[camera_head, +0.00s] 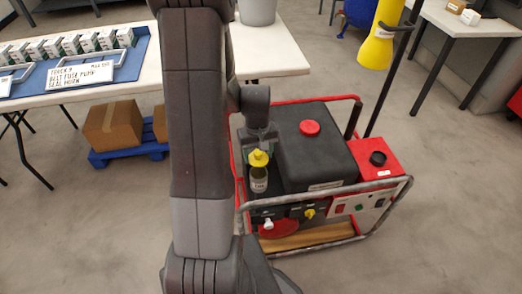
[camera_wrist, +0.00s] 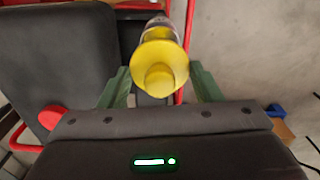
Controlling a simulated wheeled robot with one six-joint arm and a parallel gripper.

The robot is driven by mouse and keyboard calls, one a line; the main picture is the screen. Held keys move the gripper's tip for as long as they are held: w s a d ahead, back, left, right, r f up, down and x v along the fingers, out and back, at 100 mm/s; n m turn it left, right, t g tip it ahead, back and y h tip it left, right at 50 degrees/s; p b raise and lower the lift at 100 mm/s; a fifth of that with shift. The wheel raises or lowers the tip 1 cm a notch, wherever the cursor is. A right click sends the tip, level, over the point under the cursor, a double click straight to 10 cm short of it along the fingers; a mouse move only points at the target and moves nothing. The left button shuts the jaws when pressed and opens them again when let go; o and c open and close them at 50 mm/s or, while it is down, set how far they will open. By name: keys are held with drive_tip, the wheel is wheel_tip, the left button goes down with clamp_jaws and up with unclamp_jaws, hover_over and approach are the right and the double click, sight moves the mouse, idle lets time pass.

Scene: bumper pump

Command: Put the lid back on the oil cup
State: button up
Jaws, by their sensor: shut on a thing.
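The yellow lid (camera_head: 258,157) is a flanged cap with a round knob, and my gripper (camera_head: 262,148) is shut on it. The oil cup (camera_head: 259,183) is a small clear vessel with a pale label on the front of the red-framed machine. The lid is directly above the cup's top; I cannot tell whether it is seated or slightly apart. In the wrist view the lid (camera_wrist: 160,62) lies between the green fingers of my gripper (camera_wrist: 160,76), with part of the oil cup (camera_wrist: 160,21) beyond it. The lid hides most of the cup there.
A black tank with a red cap (camera_head: 310,128) stands right of the cup. A red box with a black cap (camera_head: 378,158) is farther right, inside the tubular frame (camera_head: 335,200). Open floor lies right.

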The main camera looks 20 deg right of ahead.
drive_tip(key=shift+f+b, duration=2.1)
drive_tip(key=shift+f, duration=0.85)
drive_tip(key=shift+f+b, duration=0.15)
drive_tip(key=shift+b, duration=0.15)
drive_tip(key=o, duration=1.4)
drive_tip(key=shift+r+p, duration=2.65)
drive_tip(key=shift+r, duration=0.9)
clamp_jaws()
